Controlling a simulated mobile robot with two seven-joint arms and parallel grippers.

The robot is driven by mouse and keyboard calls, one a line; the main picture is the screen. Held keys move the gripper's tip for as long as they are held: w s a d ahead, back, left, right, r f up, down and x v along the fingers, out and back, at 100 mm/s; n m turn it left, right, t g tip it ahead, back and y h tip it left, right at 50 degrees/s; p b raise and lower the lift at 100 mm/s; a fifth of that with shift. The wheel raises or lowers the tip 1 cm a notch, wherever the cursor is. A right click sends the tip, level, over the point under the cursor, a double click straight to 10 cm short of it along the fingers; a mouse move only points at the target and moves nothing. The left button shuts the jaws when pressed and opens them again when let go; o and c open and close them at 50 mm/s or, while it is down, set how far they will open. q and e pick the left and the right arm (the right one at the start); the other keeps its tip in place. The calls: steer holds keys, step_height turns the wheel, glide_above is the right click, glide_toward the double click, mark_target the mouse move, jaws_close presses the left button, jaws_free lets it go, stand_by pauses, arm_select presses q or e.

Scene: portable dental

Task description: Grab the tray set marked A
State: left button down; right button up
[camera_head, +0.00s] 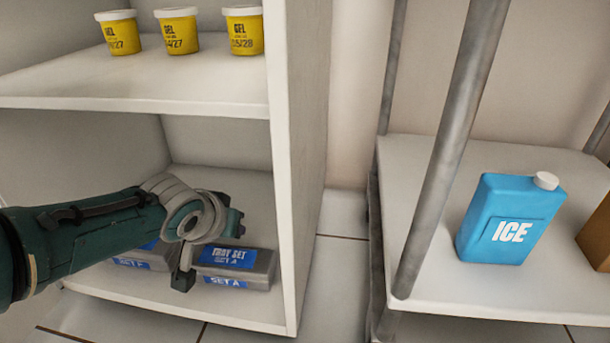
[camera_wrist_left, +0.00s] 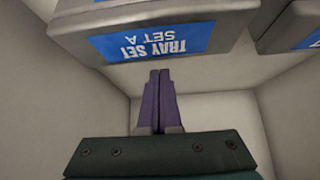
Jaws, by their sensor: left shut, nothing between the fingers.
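The tray set marked A (camera_head: 236,265) is a grey box with blue labels reading "TRAY SET" and "SET A". It sits on the lower shelf of the white cabinet, near its right wall. It also shows upside down at the top of the left wrist view (camera_wrist_left: 150,38). My left gripper (camera_head: 186,277) reaches into the lower compartment, at the left front of this box. In the left wrist view its purple fingers (camera_wrist_left: 158,80) are together and empty, with the tips close to the box's edge; whether they touch it I cannot tell. My right gripper is not in view.
A second grey box (camera_head: 150,256) with blue labels sits left of set A, partly behind my arm. Yellow gel tubs (camera_head: 178,33) stand on the upper shelf (camera_head: 135,88). Right of the cabinet's side wall (camera_head: 300,150), a metal-posted rack holds a blue ICE bottle (camera_head: 508,220).

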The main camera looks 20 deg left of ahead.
mark_target(223, 265)
arm_select(q)
steer(key=shift+s+d, duration=0.25)
steer(key=shift+s, duration=0.75)
steer(key=shift+s+r+p, duration=0.1)
steer(key=shift+p, duration=0.2)
steer(key=p, duration=0.1)
steer(key=s, duration=0.1)
steer(key=s+p, duration=0.1)
steer(key=shift+d+r+p, duration=0.25)
steer(key=shift+r+p, duration=0.05)
steer(key=s, duration=0.1)
steer(key=s+p, duration=0.1)
steer(key=s+d, duration=0.1)
steer(key=shift+s+f+p, duration=0.3)
steer(key=shift+s+p, duration=0.05)
steer(key=shift+p, duration=0.05)
steer(key=shift+f, duration=0.1)
steer(key=shift+w+a, duration=0.1)
